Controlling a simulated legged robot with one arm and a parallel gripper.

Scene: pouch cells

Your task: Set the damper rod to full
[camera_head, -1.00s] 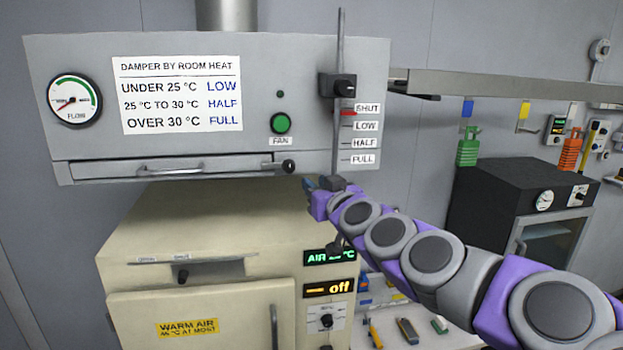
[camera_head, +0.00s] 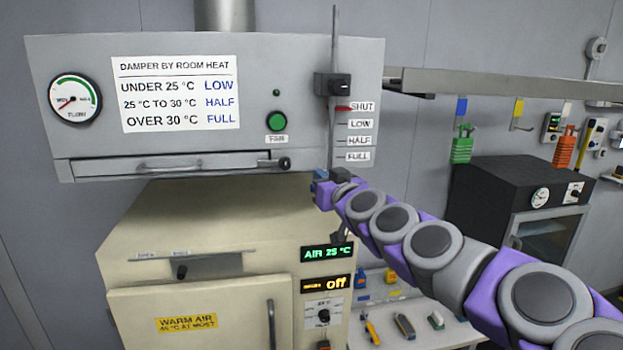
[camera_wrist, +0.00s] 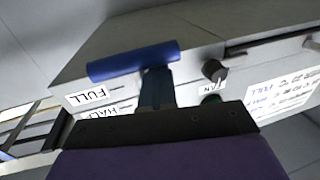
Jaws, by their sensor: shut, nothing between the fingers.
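The damper rod (camera_head: 334,40) is a thin upright metal bar on the right of the grey hood front. It passes a black clamp with a knob (camera_head: 333,86). A red pointer (camera_head: 342,108) stands level with the SHUT label (camera_head: 362,107), above LOW, HALF and FULL (camera_head: 358,156). A blue cylindrical handle (camera_wrist: 133,61) shows in the wrist view, seemingly at the rod's lower end. My gripper (camera_head: 322,178) is at the rod's foot, just below the hood. In the wrist view my shut fingers (camera_wrist: 157,88) reach the blue handle; contact is unclear.
The sign (camera_head: 180,93) lists damper settings by room heat. The oven (camera_head: 200,220) below shows AIR 25 °C on its display (camera_head: 327,252). The hood's underside, a shelf (camera_head: 490,83) and a black cabinet (camera_head: 520,170) lie close to my arm.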

